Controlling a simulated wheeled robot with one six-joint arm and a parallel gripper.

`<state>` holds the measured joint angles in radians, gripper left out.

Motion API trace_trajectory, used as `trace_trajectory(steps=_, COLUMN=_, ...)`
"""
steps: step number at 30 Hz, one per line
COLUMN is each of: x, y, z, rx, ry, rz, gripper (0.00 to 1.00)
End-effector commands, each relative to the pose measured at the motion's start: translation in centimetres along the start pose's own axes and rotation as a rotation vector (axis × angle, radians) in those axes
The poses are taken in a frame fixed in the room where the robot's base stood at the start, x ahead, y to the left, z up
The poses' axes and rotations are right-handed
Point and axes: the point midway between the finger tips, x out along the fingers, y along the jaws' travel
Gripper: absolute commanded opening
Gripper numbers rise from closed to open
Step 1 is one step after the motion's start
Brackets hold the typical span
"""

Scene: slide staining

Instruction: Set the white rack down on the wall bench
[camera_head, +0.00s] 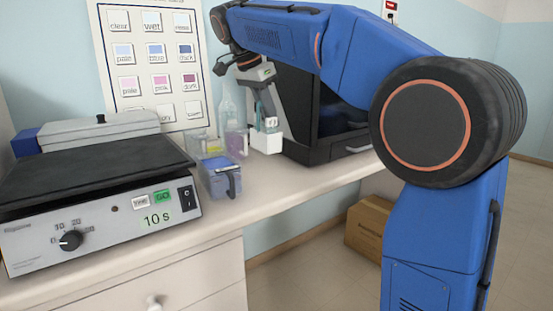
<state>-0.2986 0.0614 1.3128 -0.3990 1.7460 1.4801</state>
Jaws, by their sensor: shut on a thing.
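My gripper (264,112) points down over the back of the wall bench (270,185), left of the black-fronted cabinet. It is shut on the white rack (266,142), a small white block below the fingers. Something teal shows between the fingers, just above the rack; it is too small to tell what it is. The rack looks upright and very near the bench top. I cannot tell whether its base touches the bench. The bench surface is pale and runs along the wall.
Staining jars (223,176) with bluish, purple and yellow contents stand left of the rack, near a clear bottle (227,106). The black-fronted cabinet (318,115) is close on the right. A device with a knob (100,195) fills the left.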

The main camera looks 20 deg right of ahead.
Motion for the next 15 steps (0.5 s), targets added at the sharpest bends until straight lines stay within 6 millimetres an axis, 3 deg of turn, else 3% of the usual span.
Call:
trace_trajectory(steps=4, x=2.2, y=0.1, z=0.9, rx=-0.001, ry=0.0, rz=0.002, gripper=0.0)
trace_trajectory(steps=15, x=5.7, y=0.1, z=2.4, rx=-0.001, ry=0.0, rz=0.002, gripper=0.0)
